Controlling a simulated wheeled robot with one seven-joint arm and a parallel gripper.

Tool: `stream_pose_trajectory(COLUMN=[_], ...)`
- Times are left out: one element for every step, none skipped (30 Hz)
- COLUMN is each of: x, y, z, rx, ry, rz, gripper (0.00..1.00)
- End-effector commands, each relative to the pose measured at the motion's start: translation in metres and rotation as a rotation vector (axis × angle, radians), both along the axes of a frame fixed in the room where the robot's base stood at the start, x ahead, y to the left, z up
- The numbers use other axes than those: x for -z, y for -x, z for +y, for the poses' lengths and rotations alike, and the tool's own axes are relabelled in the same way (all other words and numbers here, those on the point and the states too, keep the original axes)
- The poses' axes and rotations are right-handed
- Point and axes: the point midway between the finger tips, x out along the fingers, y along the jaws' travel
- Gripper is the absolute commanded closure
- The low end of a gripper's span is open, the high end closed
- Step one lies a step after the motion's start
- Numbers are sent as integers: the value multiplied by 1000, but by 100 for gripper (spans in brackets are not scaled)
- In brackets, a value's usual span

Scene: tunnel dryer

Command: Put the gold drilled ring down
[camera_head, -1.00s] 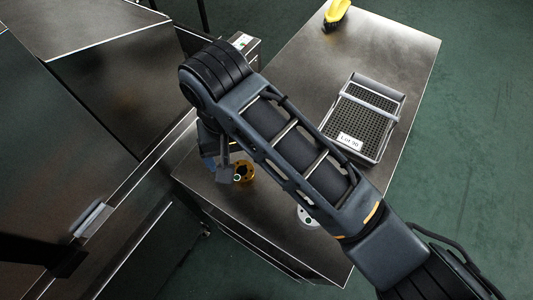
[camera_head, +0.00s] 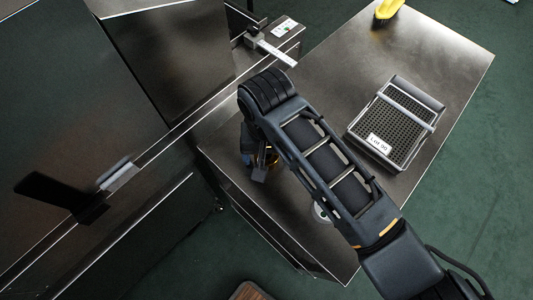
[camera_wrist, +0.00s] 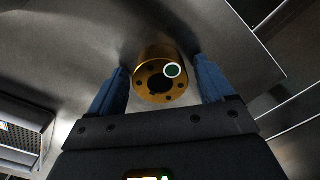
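The gold drilled ring (camera_wrist: 154,90) has a large bore, several small holes and a round green-and-white mark on its face. In the wrist view it lies between the two blue fingers of my gripper (camera_wrist: 163,75), with a narrow gap showing on each side. My gripper is open around it. In the head view my gripper (camera_head: 259,163) is low over the near left part of the metal table (camera_head: 335,60), and only a bit of the ring (camera_head: 271,158) shows beside it. My arm hides the rest.
A perforated tray (camera_head: 409,155) with a white label stands on the table's right side. A white round part (camera_head: 321,213) is partly hidden under my arm. A yellow object (camera_head: 388,9) lies at the far edge. Dark metal cabinets (camera_head: 70,90) stand to the left.

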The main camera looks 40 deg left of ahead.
Motion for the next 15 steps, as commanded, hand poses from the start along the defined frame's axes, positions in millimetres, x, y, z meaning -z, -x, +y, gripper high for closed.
stream_pose_trajectory(x=[0, 0, 0, 0, 0, 0, 0, 0, 0, 0, 0, 0, 0, 0, 0], y=[0, 0, 0, 0, 0, 0, 0, 0, 0, 0, 0, 0, 0, 0, 0], z=[0, 0, 0, 0, 0, 0, 0, 0, 0, 0, 0, 0, 0, 0, 0], rx=[0, 0, 0, 0, 0, 0, 0, 0, 0, 0, 0, 0, 0, 0, 0], ry=[0, 0, 0, 0, 0, 0, 0, 0, 0, 0, 0, 0, 0, 0, 0], rz=[0, 0, 0, 0, 0, 0, 0, 0, 0, 0, 0, 0, 0, 0, 0], gripper=[24, 27, 30, 33, 36, 40, 43, 46, 50, 52, 55, 59, 62, 65, 69])
